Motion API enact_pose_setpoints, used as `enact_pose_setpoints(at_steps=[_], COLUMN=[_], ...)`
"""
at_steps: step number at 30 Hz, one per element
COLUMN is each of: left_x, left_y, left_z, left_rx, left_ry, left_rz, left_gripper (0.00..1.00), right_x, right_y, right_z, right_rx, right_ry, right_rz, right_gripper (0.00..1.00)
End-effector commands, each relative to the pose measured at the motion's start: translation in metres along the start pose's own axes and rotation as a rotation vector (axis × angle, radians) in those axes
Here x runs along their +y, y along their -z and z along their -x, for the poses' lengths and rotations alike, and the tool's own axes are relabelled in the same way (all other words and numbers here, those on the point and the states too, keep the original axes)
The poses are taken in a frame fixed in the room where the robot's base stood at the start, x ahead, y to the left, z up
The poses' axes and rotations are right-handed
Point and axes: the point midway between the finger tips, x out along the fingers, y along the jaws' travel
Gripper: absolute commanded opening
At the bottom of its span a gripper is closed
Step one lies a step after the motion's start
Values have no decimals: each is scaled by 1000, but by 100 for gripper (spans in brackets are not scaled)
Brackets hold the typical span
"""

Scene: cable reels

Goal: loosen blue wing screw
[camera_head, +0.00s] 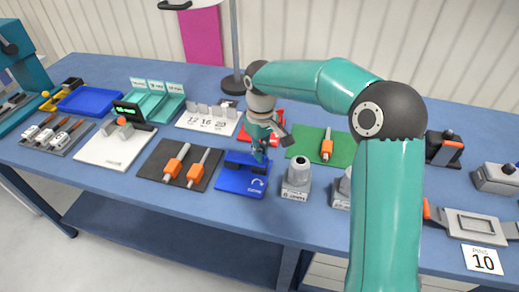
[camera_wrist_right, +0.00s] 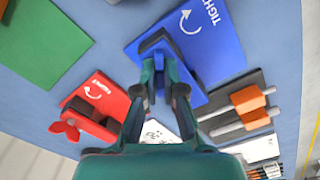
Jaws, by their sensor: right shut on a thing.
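The blue fixture (camera_head: 239,181) stands near the front of the table, with a white curved arrow on its plate. The same fixture (camera_wrist_right: 217,55) is large in the right wrist view, with lettering that reads "TIGHT" in part. My right gripper (camera_head: 260,153) is lowered over its back edge from behind. In the right wrist view the gripper's fingertips (camera_wrist_right: 164,62) are close together at the fixture's block, shut on the blue wing screw. The fingers hide most of that screw. My left gripper is in neither view.
The red fixture (camera_wrist_right: 95,108) with its red wing screw (camera_wrist_right: 66,130) stands just behind. A dark mat (camera_head: 157,170) with orange-handled tools is to the left. A grey block (camera_head: 297,177) is close on the right. A green mat (camera_head: 310,145) lies behind it.

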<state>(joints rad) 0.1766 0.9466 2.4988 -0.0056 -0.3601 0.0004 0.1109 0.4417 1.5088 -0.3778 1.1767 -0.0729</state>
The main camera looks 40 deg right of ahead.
Motion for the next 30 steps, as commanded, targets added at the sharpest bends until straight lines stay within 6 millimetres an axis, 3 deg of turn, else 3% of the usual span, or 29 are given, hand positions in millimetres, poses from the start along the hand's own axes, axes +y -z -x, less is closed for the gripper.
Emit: enact_pose_setpoints(at_steps=[15, 30], left_x=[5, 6], left_y=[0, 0], left_z=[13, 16], left_rx=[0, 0], left_ry=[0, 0], left_rz=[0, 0], left_gripper=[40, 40], right_x=[0, 1], right_y=[-1, 0], right_z=[1, 0], right_rx=[-2, 0], right_ry=[1, 0], right_rz=[448, 614], right_gripper=[0, 0])
